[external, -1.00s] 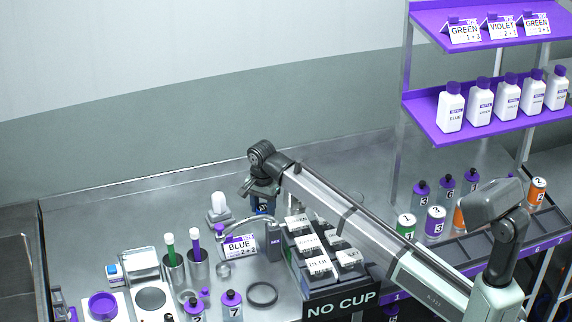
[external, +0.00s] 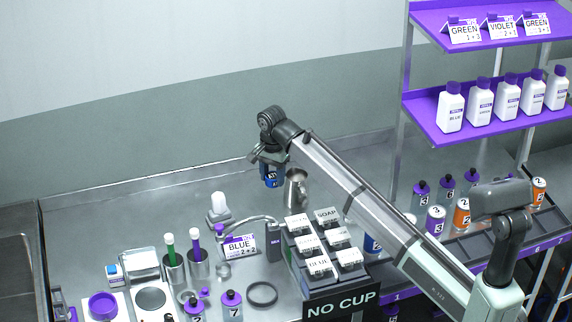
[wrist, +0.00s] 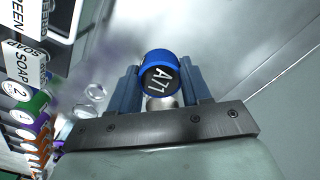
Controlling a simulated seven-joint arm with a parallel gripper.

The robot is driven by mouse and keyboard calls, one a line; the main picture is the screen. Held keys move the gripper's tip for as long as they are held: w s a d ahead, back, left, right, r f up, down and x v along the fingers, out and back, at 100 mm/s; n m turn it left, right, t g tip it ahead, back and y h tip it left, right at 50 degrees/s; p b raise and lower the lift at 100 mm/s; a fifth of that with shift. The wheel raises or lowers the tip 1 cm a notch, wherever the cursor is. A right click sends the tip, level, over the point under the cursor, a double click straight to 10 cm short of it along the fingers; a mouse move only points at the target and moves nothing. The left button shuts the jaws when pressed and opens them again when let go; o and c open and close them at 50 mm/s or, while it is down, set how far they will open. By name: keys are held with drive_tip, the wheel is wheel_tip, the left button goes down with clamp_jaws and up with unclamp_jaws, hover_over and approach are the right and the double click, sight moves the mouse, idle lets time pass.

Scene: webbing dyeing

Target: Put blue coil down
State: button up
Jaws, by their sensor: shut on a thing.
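The blue coil (external: 273,178) hangs in my gripper (external: 270,162) above the back of the metal table, near the wall. The coil is held clear of the table in the external view. The far side of the coil is hidden.
A metal pitcher (external: 297,188) stands just right of the coil. A box of labelled packets (external: 320,243) and a "BLUE" card (external: 239,245) are in front. Shelves with bottles (external: 451,108) stand at right. Bare table (external: 165,205) lies to the left.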

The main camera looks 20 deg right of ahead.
drive_tip(key=w+d+m, duration=0.1)
drive_tip(key=w+d, duration=0.5)
drive_tip(key=d, duration=0.7)
drive_tip(key=w+d+m, duration=0.1)
drive_tip(key=w+d, duration=0.6)
drive_tip(key=d, duration=0.6)
drive_tip(key=shift+f, duration=7.6)
drive_tip(key=shift+f, duration=0.15)
drive_tip(key=o, duration=1)
drive_tip(key=shift+o, duration=0.2)
